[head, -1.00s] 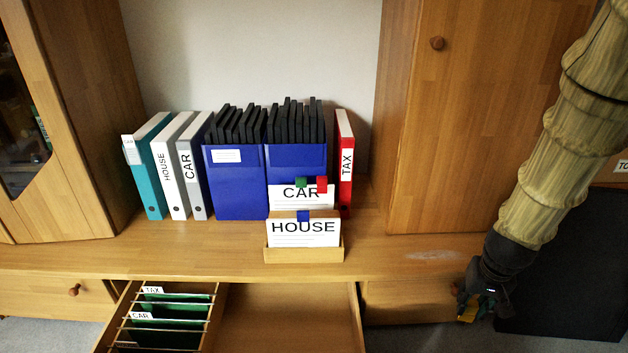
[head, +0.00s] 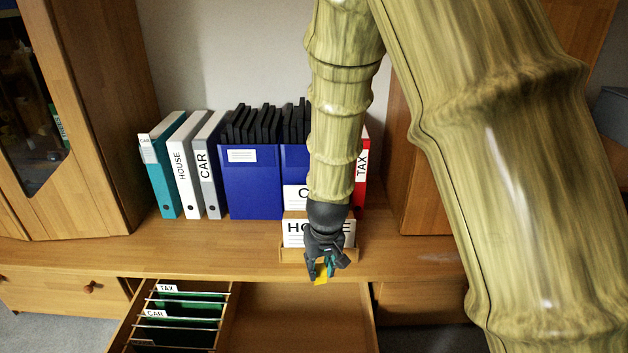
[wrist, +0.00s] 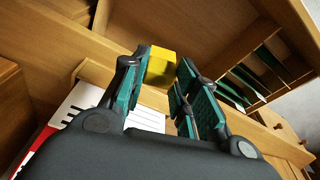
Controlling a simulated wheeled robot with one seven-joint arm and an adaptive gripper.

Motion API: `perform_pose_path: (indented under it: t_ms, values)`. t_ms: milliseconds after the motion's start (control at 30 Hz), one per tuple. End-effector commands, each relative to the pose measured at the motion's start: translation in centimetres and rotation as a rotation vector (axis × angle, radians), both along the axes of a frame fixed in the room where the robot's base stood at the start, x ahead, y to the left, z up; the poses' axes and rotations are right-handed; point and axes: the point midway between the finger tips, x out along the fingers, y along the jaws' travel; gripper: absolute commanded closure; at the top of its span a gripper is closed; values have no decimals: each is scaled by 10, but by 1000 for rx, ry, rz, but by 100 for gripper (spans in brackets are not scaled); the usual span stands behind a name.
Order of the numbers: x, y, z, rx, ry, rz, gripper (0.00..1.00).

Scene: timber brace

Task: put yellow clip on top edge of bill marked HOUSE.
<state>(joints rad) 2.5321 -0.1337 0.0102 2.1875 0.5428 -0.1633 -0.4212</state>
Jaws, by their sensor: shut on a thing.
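My gripper (head: 322,266) is shut on the yellow clip (head: 321,280), which sticks out below the fingertips. In the wrist view the yellow clip (wrist: 161,66) sits between the fingertips. The bill marked HOUSE (head: 294,236) stands upright in a wooden holder (head: 290,257), behind my gripper in the head view. My gripper and wrist cover the middle of the bill and part of its top edge. The clip looks apart from the bill, in front of it and lower than its top edge. White paper (wrist: 146,118) shows between the fingers in the wrist view.
The bill marked CAR (head: 296,196) stands behind, mostly hidden by my arm. Blue boxes (head: 250,190), several binders (head: 185,170) and a red TAX binder (head: 361,185) stand behind on the cabinet top. An open drawer (head: 300,320) with hanging files (head: 180,315) lies below.

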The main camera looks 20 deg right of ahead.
Motion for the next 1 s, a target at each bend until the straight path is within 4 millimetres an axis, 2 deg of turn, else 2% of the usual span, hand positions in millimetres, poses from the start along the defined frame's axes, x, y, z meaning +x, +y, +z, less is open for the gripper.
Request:
perform_pose_path:
  t_ms: [33,200,1000]
  values:
    - [4,-2,11,2,0,-8,100]
    - [21,-11,32,5,0,-37,100]
    - [95,-65,107,10,3,-186,100]
